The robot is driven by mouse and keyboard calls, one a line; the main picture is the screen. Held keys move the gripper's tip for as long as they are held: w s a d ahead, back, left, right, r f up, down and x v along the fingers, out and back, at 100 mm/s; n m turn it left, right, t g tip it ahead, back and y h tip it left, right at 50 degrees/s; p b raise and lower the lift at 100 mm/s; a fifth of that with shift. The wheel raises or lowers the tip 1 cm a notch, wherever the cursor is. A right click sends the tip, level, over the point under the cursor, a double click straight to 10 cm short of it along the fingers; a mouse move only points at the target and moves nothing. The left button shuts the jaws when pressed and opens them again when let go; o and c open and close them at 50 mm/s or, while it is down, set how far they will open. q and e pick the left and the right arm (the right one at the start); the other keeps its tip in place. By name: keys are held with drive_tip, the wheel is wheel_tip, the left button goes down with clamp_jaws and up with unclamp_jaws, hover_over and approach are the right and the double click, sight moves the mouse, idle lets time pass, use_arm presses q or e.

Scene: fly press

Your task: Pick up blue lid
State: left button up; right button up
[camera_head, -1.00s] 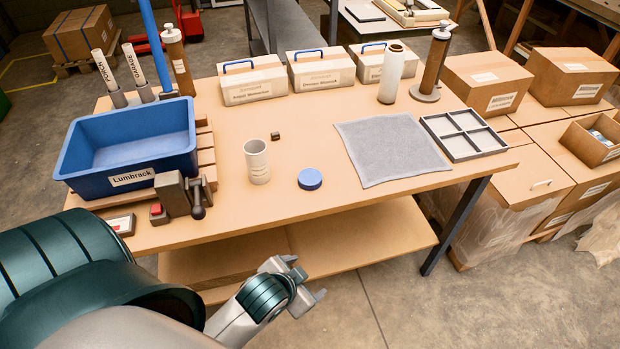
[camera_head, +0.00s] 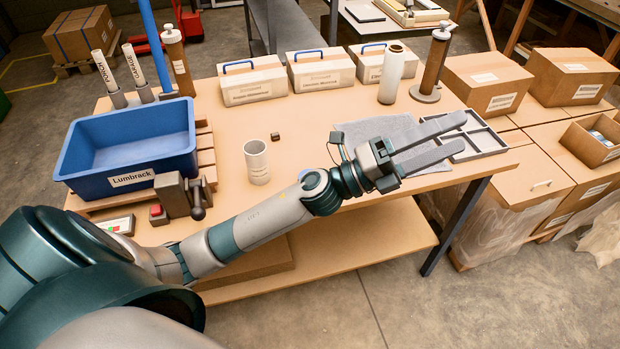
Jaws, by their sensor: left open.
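My left gripper (camera_head: 437,143) is open and empty. Its two long grey fingers point right, above the grey cloth (camera_head: 403,130) and close to the divided tray. A white open cylinder (camera_head: 257,162) stands upright on the table, left of my left wrist. My right gripper is not in view.
A blue bin (camera_head: 128,180) and a small fly press (camera_head: 182,196) stand at the left. A grey divided tray (camera_head: 497,141) lies at the right. White boxes (camera_head: 254,85) and tall cylinders (camera_head: 391,75) line the back. A small dark block (camera_head: 275,136) lies mid-table.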

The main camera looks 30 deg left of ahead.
use_arm(q)
drive_tip(key=s+d+f+m+g+y, duration=0.25)
drive_tip(key=f+m+g, duration=0.45)
drive_tip(key=m+g, duration=1)
drive_tip(key=w+a+f+m+t+y, duration=0.2)
drive_tip(key=a+f+m+y, duration=0.4)
drive_tip(key=a, duration=0.4)
drive_tip(key=w+a+r+y, duration=0.1)
drive_tip(key=a+y, duration=0.3)
drive_tip(key=a, duration=0.6)
drive_tip(key=w+a+r+n+y, duration=0.1)
drive_tip(key=a+y, duration=0.4)
drive_tip(key=a, duration=0.6)
drive_tip(key=shift+w+r, duration=0.3)
drive_tip(key=shift+w, duration=0.1)
